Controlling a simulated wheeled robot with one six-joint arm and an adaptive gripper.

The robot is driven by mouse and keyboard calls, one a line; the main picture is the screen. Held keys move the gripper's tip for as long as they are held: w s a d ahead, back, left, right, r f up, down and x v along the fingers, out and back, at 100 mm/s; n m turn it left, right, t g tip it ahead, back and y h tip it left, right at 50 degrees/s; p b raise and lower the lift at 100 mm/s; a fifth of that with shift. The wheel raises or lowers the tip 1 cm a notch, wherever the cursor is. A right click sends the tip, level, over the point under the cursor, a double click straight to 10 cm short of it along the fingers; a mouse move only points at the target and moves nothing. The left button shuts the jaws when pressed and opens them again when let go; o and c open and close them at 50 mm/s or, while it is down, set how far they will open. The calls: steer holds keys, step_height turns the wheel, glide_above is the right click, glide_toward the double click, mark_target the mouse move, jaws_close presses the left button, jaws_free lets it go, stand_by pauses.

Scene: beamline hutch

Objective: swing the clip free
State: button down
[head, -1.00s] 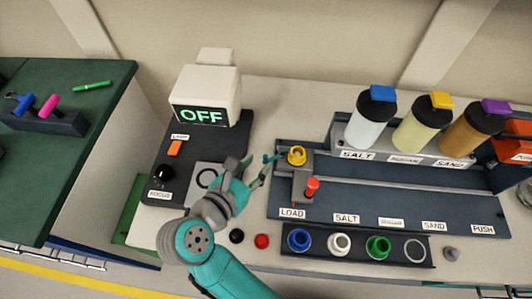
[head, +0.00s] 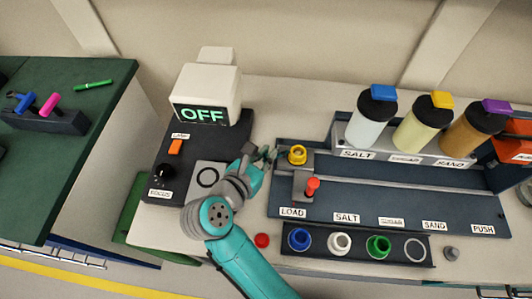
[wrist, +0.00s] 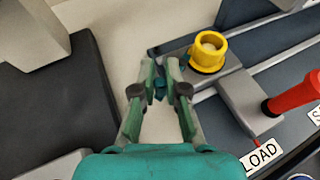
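The clip appears as a small dark teal piece (wrist: 160,87) at the left end of the dark rail, beside a yellow ring-shaped holder (wrist: 209,50), which also shows in the head view (head: 297,154). My gripper (wrist: 160,66) has its two fingers on either side of the teal piece, with a narrow gap at the tips. I cannot tell whether the fingers press on it. In the head view my gripper (head: 262,153) is just left of the yellow holder, and its fingers hide most of the clip.
A red-topped lever (head: 312,186) stands just right of the holder, above the LOAD label (head: 292,213). A dark instrument with an OFF screen (head: 202,114) is to the left. Several coloured cups, such as the blue one (head: 299,240), line the front. Bottles (head: 370,125) stand behind.

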steer(key=shift+s+d+y, duration=0.1)
steer(key=shift+y, duration=0.2)
steer(key=n+y, duration=0.2)
steer(key=s+d+n+t+y, duration=0.1)
steer(key=shift+n+y, duration=0.4)
steer(key=shift+s+d+n+y, duration=0.15)
steer(key=shift+d+n+y, duration=0.05)
steer(key=shift+n+y, duration=0.5)
steer(key=shift+s+d+n+y, duration=0.1)
steer(key=shift+d+n+y, duration=0.1)
steer(key=shift+n+y, duration=0.45)
steer(key=shift+s+d+n+y, duration=0.2)
steer(key=shift+n+y, duration=0.35)
steer(key=shift+y, duration=0.3)
steer(key=c, duration=1.2)
jaws_free()
steer(key=shift+a, duration=0.1)
